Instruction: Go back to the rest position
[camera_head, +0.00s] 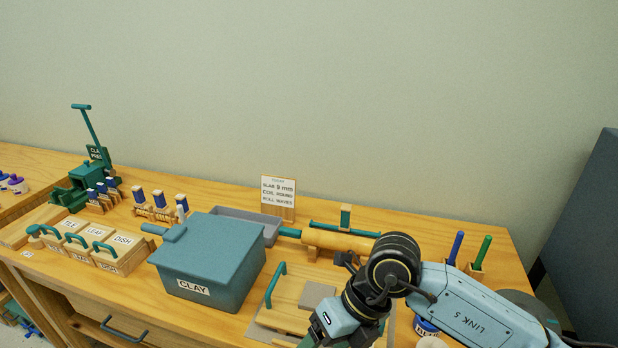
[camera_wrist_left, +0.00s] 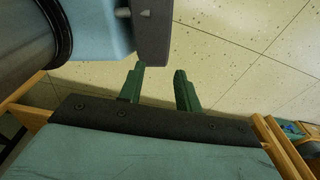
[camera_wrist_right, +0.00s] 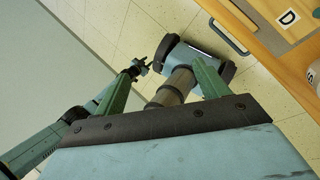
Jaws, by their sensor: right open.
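My right arm (camera_head: 470,300) comes in from the right in the head view. It bends down over the front of the table (camera_head: 190,325), and its fingertips are not visible there. The right wrist view shows my right gripper (camera_wrist_right: 163,80) with its green fingers wide apart. No object is held between them. My left arm is not in the head view. In the left wrist view, my left gripper (camera_wrist_left: 160,82) has its two green fingers apart and nothing between them. Pale floor tiles (camera_wrist_left: 225,50) lie beyond the fingers.
A lidded CLAY box (camera_head: 210,265) stands mid-table. Labelled wooden boxes (camera_head: 122,258) are to its left, a rolling pin (camera_head: 345,240) behind right. A board (camera_head: 285,315) lies close to my right arm. A dark panel (camera_head: 590,240) stands at far right.

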